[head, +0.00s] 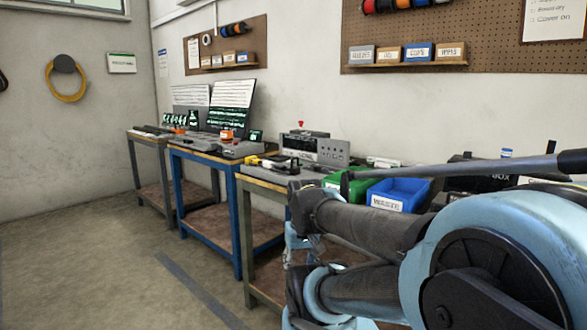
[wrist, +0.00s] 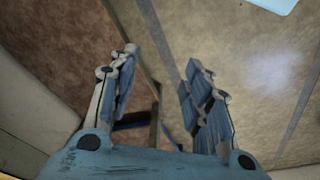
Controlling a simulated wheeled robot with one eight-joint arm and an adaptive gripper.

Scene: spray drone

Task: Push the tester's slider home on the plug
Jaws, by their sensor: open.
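My gripper (wrist: 158,100) is open and empty in the wrist view, its two fingers apart above the floor beside a bench leg. In the head view my arm covers the lower right and the gripper's fingers cannot be made out. A grey instrument (head: 318,150) with a panel of small controls stands on the nearest bench. Small yellow and black items (head: 262,163) lie at that bench's left end. I cannot tell which item is the tester, its slider or the plug; they are too small or hidden.
A green bin (head: 345,186) and a blue bin (head: 399,194) stand right of the instrument, partly behind my arm. A blue-framed bench (head: 205,158) with screens stands farther left. The floor (head: 110,255) at the left is clear. A pegboard (head: 480,40) hangs above.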

